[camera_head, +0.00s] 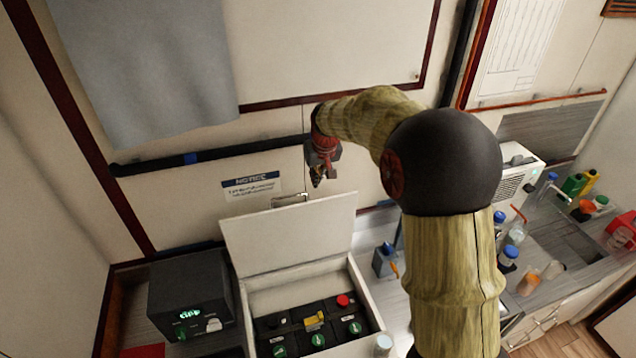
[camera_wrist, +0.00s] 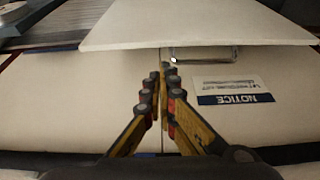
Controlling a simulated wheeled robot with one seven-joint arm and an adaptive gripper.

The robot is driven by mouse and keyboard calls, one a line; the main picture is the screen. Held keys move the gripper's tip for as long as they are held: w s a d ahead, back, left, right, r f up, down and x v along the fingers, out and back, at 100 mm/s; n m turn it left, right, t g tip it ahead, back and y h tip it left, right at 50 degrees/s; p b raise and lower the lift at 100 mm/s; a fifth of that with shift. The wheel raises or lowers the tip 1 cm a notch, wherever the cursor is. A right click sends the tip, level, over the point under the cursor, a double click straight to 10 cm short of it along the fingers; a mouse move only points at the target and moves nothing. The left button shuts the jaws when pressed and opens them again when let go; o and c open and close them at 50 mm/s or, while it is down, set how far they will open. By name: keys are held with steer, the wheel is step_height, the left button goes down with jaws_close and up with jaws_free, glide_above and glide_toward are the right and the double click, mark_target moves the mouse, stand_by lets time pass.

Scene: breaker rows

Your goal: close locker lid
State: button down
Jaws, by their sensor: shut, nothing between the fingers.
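The white locker stands open on the counter, its lid (camera_head: 288,234) raised upright and leaning back a little toward the wall. Inside the box (camera_head: 366,304) are several dark breaker blocks with green dials and one red button. In the wrist view the lid (camera_wrist: 200,28) spans the top of the picture as a pale panel. My gripper (camera_head: 318,179) is above and behind the lid's top edge, close to the wall and apart from the lid. Its fingers (camera_wrist: 163,78) are together and empty.
A black device with a green display (camera_head: 190,298) stands left of the locker. A metal handle (camera_head: 290,200) and a notice label (camera_head: 251,187) are on the wall behind the lid. Bottles (camera_head: 508,256) and cups crowd the counter at right.

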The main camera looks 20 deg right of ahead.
steer(key=p+x, duration=0.1)
steer(key=x, duration=0.8)
steer(key=shift+p, duration=0.4)
steer(key=shift+w+f, duration=0.15)
